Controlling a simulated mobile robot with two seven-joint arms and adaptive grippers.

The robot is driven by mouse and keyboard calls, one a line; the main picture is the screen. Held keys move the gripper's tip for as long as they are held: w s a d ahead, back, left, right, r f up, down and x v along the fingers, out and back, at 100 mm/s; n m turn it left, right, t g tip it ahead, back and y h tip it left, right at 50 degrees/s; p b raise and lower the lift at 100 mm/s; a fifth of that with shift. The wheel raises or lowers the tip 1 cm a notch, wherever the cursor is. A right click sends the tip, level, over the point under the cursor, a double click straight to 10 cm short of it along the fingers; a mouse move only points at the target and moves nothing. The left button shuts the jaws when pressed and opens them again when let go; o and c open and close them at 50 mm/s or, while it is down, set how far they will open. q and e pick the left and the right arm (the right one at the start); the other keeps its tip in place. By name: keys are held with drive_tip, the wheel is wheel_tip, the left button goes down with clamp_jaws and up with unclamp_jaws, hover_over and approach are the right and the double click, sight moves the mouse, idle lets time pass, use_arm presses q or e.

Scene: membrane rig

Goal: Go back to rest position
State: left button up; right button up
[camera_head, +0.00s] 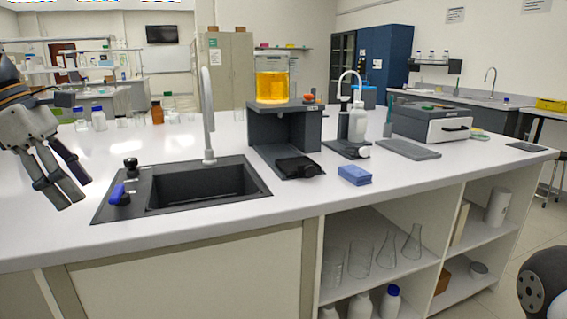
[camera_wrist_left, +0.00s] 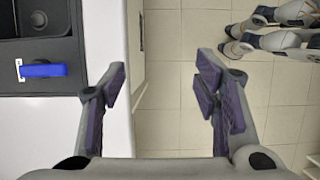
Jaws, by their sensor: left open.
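My left gripper (camera_head: 68,190) is at the left of the head view, above the white bench and left of the sink. Its fingers point down and to the right, apart and empty. In the left wrist view its two fingers (camera_wrist_left: 162,95) are spread wide with nothing between them, with the bench edge and tiled floor below. My right gripper does not clearly show in the head view; a dark rounded part of mine is at the lower right corner. In the left wrist view parts of my other arm show at the upper right, but whether its gripper is open cannot be told.
The white bench (camera_head: 290,205) has a black sink (camera_head: 205,184) with a tall tap (camera_head: 208,115). A dark stand (camera_head: 285,130) bears a beaker of yellow liquid (camera_head: 272,87). A blue sponge (camera_head: 354,175) lies near the front edge. A drawer unit (camera_head: 432,122) stands at right.

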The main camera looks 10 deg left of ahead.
use_arm(q)
drive_tip(key=s+d+f+m+g+y, duration=0.1)
drive_tip(key=d+f+m, duration=0.15)
drive_tip(key=f, duration=0.75)
drive_tip(key=d+f+m+g+y, duration=0.1)
drive_tip(key=d+f+m, duration=0.15)
drive_tip(key=f, duration=0.75)
drive_tip(key=s+d+f+m+y, duration=0.15)
drive_tip(key=f+m, duration=0.25)
drive_tip(key=f, duration=0.6)
drive_tip(key=s+d+f+m+g, duration=0.1)
drive_tip(key=s+d+f+m, duration=0.5)
drive_tip(key=s+f, duration=0.55)
drive_tip(key=s+d+f+m, duration=0.1)
drive_tip(key=s+d+m, duration=0.2)
drive_tip(key=s, duration=0.6)
drive_tip(key=s+d+f+m, duration=0.1)
drive_tip(key=s+d+m, duration=0.2)
drive_tip(key=s, duration=0.7)
drive_tip(key=shift+s+d+m+g, duration=0.3)
drive_tip(key=shift+m+g, duration=0.1)
drive_tip(key=shift+m, duration=0.7)
use_arm(e)
drive_tip(key=shift+w+a, duration=0.15)
drive_tip(key=shift+w, duration=0.05)
